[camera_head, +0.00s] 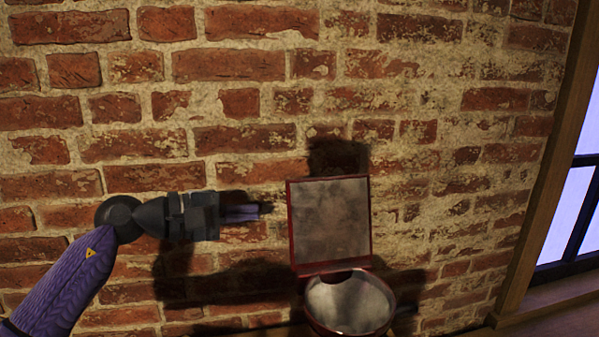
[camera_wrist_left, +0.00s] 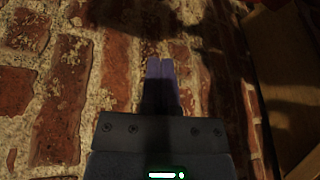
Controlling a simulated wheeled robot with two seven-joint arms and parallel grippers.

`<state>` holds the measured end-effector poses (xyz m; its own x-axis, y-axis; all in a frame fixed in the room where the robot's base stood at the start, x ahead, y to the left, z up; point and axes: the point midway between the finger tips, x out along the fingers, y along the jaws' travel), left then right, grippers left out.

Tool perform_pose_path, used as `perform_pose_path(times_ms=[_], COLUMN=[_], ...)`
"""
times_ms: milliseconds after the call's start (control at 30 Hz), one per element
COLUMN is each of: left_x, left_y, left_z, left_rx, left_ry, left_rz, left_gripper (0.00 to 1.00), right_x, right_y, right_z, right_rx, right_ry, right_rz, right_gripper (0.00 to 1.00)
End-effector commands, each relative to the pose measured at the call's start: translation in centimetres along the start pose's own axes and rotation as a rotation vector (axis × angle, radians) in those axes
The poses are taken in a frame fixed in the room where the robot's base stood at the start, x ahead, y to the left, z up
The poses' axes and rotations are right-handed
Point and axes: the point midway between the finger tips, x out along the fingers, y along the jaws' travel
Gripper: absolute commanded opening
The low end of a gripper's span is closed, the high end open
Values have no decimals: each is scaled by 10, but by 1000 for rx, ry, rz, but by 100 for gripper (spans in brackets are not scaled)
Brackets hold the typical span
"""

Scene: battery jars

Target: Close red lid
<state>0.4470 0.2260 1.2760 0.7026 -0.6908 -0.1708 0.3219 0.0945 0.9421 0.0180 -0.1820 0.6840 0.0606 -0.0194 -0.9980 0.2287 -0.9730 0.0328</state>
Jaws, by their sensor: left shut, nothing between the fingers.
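The red lid (camera_head: 330,222) stands open and upright at the back of a round red jar (camera_head: 350,302), in the lower middle of the head view. The lid has a red rim and a grey inner face. The jar's mouth is open, and its lower part is cut off by the picture's edge. My left gripper (camera_head: 258,212) is shut and empty, pointing right, to the left of the lid with a gap between them. Its shut fingers also show in the left wrist view (camera_wrist_left: 160,65). My right gripper is not in view.
A brick wall (camera_head: 230,65) fills the background. A wooden window frame (camera_head: 545,175) and sill (camera_head: 555,322) are at the right. A brown wooden surface (camera_wrist_left: 290,75) shows at the right of the left wrist view. The space above the lid looks clear.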

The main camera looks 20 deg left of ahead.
Motion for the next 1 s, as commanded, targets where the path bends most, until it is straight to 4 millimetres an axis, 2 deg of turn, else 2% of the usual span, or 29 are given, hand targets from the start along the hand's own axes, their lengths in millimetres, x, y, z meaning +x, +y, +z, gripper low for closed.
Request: perform_pose_path(times_ms=[33,167,567,633,800,1000], left_x=[-5,5,92,88,81,79], left_y=[11,16,22,23,22,19], left_z=[-2,-4,-4,8,28,33], left_rx=[-7,-8,-8,-2,-4,-5], left_ry=[5,8,6,8,8,10], left_rz=[52,86,79,75,76,76], left_gripper=[0,0,0,0,0,0], right_x=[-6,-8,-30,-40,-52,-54], right_y=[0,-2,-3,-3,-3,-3], right_z=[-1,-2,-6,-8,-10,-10], right_rx=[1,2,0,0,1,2], right_ry=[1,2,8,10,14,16], right_rz=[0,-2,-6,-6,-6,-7], right_gripper=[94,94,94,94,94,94])
